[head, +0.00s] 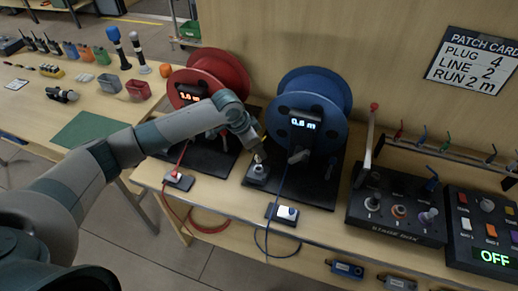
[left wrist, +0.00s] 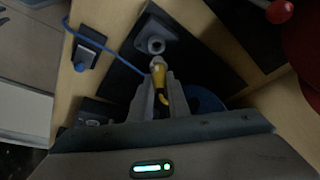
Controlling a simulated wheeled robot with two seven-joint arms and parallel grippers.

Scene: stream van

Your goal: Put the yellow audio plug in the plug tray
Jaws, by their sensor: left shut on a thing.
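My left gripper (head: 259,157) is low in front of the blue reel, over a small dark block with a round grey fitting (head: 257,172). In the left wrist view its fingers (left wrist: 166,92) are shut on the yellow audio plug (left wrist: 158,66). The plug's pale tip points at the round grey fitting (left wrist: 155,45); I cannot tell whether they touch. A yellow tail hangs between the fingers. In the head view the plug is too small to make out clearly. I cannot tell for certain which thing is the plug tray. My right gripper is not in view.
A red reel (head: 211,72) and a blue reel (head: 315,100) stand on the bench. Small blocks with a red cable (head: 179,181) and a blue cable (head: 284,214) sit near its front edge. A stage box (head: 398,211) is to the right. Another table with bins (head: 139,90) is at left.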

